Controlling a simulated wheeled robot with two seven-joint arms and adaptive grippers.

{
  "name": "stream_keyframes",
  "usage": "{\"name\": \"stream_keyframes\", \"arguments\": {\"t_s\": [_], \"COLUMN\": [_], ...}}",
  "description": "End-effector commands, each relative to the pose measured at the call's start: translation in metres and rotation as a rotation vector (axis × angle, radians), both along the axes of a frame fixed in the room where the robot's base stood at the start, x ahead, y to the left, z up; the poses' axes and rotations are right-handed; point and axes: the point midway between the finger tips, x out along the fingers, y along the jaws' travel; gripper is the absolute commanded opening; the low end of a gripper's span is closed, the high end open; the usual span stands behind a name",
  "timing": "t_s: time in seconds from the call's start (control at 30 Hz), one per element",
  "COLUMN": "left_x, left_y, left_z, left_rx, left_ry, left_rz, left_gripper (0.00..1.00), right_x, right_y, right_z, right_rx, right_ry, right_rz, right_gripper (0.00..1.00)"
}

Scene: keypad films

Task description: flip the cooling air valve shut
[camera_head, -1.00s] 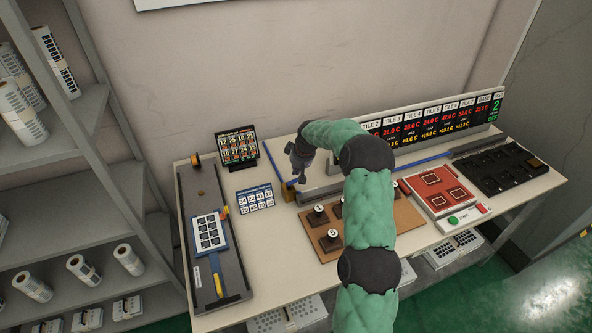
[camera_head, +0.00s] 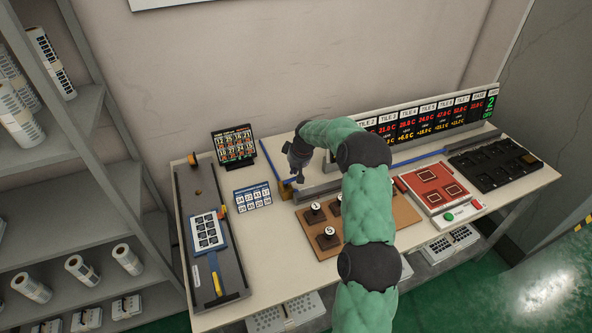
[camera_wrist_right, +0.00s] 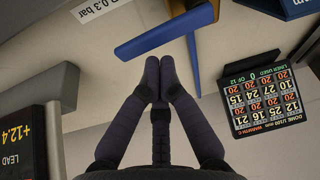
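The cooling air valve's blue lever (camera_wrist_right: 165,32) crosses the top of the right wrist view at a slant, beside an ochre post (camera_wrist_right: 193,62). In the head view the lever (camera_head: 290,181) shows as a small blue piece below my right gripper (camera_head: 299,177). In the wrist view my right gripper (camera_wrist_right: 160,66) has its dark fingertips together with nothing between them. The tips are just short of the lever in the picture; I cannot tell whether they touch it. My left gripper is in neither current view.
A small number board (camera_head: 235,147) stands left of the gripper, with a blue-white card (camera_head: 252,197) in front of it. A brown board with stamps (camera_head: 310,234) lies nearer. The tile display (camera_head: 440,120) runs along the back right. A grey rail (camera_head: 322,186) borders the gripper.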

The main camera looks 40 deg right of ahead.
Motion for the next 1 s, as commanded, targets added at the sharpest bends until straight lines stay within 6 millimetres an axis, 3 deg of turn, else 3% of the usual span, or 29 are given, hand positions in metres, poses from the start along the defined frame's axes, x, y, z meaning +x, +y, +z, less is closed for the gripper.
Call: {"name": "stream_keyframes", "arguments": {"t_s": [0.37, 0.8, 1.0], "left_x": [0.000, 0.000, 0.000], "left_y": [0.000, 0.000, 0.000], "left_z": [0.001, 0.001, 0.001], "left_rx": [0.000, 0.000, 0.000], "left_ry": [0.000, 0.000, 0.000], "left_rz": [0.000, 0.000, 0.000], "left_gripper": [0.00, 0.00, 0.00], "right_x": [0.006, -0.021, -0.029], "right_y": [0.002, 0.004, 0.005], "right_z": [0.007, 0.081, 0.106], "right_rx": [-0.001, -0.001, 0.000], "right_ry": [-0.001, -0.003, -0.002], "right_rz": [0.001, 0.000, 0.001], "right_gripper": [0.00, 0.00, 0.00]}}
